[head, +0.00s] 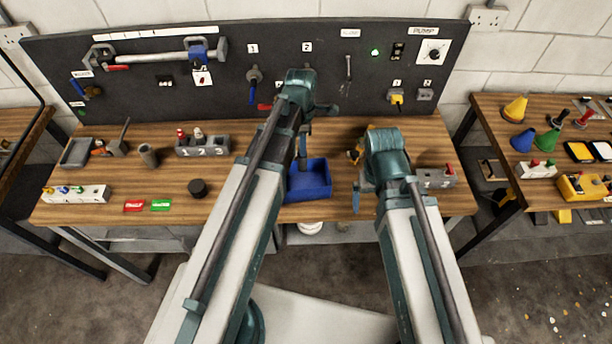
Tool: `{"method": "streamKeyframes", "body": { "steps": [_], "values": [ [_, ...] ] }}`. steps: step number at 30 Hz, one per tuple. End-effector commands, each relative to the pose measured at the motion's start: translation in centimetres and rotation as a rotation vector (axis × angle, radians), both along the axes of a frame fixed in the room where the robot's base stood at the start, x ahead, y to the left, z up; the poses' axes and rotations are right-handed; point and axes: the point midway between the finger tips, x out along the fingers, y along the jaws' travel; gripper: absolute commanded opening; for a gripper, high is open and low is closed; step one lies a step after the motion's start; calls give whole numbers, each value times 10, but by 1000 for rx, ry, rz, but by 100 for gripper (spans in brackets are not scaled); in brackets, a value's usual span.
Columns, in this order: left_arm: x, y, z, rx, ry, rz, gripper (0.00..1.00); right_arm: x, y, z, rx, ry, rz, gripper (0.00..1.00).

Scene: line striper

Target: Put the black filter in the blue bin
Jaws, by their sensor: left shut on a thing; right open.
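The blue bin (309,183) stands on the wooden bench near its front edge, between my two arms. Its left side is partly hidden by my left arm. My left gripper (302,153) points down just above the bin's back part. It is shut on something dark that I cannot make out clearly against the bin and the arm. A short black round piece (198,188) stands on the bench left of my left arm; I cannot tell whether it is the filter. My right gripper (357,184) is open, right of the bin, partly hidden by its own wrist.
A grey numbered block (203,147) and red and green tags (147,205) are on the left of the bench. The dark tool board (230,75) rises behind.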

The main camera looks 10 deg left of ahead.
Motion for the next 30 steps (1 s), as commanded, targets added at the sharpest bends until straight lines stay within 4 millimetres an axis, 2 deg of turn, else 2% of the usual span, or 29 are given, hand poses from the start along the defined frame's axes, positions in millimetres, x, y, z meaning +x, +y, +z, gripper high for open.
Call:
{"method": "streamKeyframes", "body": {
  "steps": [8,20,26,30],
  "values": [
    [0,0,-8,0,0,0,0,0,0,-8,0,0,0,100],
    [0,0,-63,0,0,0,0,0,0,-63,-1,-1,6,100],
    [0,0,-63,0,0,0,0,0,0,-63,-1,-1,8,100],
    [0,0,-72,0,0,0,0,0,0,-72,-1,-1,9,100]
  ]
}}
